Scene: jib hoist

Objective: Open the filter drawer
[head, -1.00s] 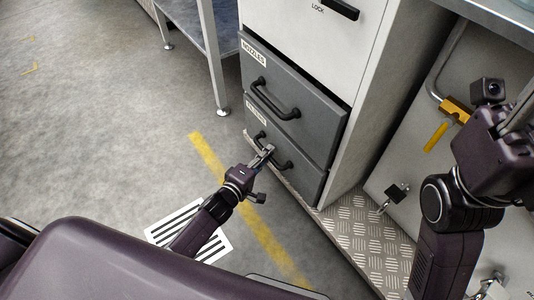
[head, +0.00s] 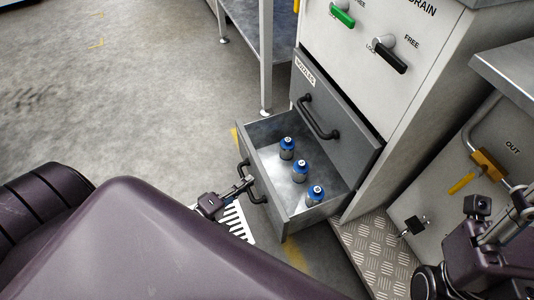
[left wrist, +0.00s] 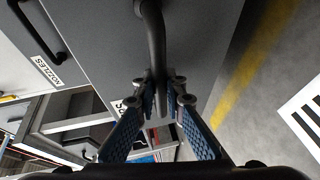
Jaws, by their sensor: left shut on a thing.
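The filter drawer (head: 293,214) is the lower grey drawer of the cabinet. It is pulled well out, and three blue-topped filters (head: 300,171) stand inside it. My left gripper (head: 248,183) is at the dark bar handle (head: 258,197) on its front. In the left wrist view, the blue-padded fingers of this gripper (left wrist: 161,88) are shut around the handle (left wrist: 152,35). My right arm is at the right edge of the head view; its gripper (head: 512,222) shows only in part, and its fingers are unclear.
The drawer labelled NOZZLES (head: 335,110) above is shut. Green (head: 342,14) and black (head: 390,55) levers are on the white panel above it. A metal-legged bench (head: 265,60) stands behind. A tread-plate step (head: 378,252) lies at the right. Open floor is at the left.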

